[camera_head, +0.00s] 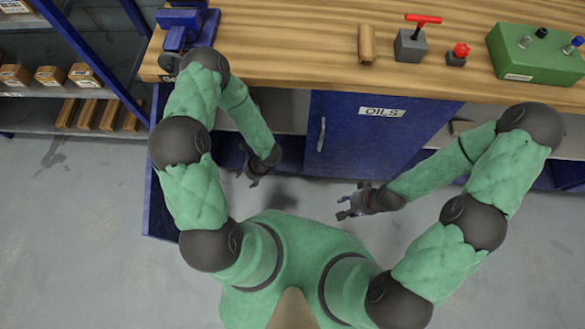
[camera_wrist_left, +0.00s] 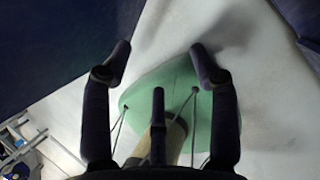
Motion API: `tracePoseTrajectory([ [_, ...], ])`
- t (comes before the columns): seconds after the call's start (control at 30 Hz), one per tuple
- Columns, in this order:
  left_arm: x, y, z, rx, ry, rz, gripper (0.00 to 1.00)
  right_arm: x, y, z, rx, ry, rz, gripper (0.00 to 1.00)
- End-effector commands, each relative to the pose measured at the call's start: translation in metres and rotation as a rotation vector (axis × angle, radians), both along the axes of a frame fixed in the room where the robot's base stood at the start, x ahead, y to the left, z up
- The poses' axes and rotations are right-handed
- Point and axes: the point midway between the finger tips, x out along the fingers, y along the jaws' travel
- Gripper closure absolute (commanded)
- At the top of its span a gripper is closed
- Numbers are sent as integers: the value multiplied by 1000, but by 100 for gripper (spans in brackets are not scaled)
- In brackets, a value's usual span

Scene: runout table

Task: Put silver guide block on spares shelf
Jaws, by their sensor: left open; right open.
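I cannot make out a silver guide block for certain in either view. A shelf rack (camera_head: 40,92) with cardboard boxes and long brown pieces stands at the left of the head view; I cannot tell whether it is the spares shelf. My left gripper (camera_head: 252,180) is open and empty, low in front of the bench. Its spread fingers also show in the left wrist view (camera_wrist_left: 157,62), with floor and my own green body beyond. My right gripper (camera_head: 346,206) is open and empty in front of the blue cabinet door.
The wooden bench (camera_head: 290,45) carries a blue vise (camera_head: 186,30), a brown block (camera_head: 367,44), a grey block with a red T-handle (camera_head: 410,46), a red-knobbed piece (camera_head: 457,54) and a green control box (camera_head: 530,55). A blue door marked OILS (camera_head: 350,140) is below. Grey floor is clear.

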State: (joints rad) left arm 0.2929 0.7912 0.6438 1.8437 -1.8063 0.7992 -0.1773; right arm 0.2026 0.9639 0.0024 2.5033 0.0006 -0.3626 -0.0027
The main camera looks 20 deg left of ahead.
Motion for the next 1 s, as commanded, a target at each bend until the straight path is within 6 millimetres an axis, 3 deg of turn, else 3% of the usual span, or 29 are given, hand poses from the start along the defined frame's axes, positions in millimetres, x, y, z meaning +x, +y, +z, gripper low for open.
tracePoseTrajectory([
  [0.1,-40,-39,6,-117,85,245,40,0,0,0,0,0,0,57],
  [0.27,-73,-97,23,-251,154,599,40,0,0,0,0,0,0,57],
  [0.4,-79,-144,40,-339,168,922,40,0,0,0,0,0,0,57],
  [0.53,-70,-177,54,-394,139,1224,40,0,0,0,0,0,0,57],
  [0.7,-44,-197,66,-421,36,1606,40,0,0,0,0,0,0,57],
  [0.83,-27,-194,70,-411,-65,1829,40,0,0,0,0,0,0,57],
  [1.0,-15,-184,72,-391,-163,1984,40,0,0,0,0,0,0,57],
])
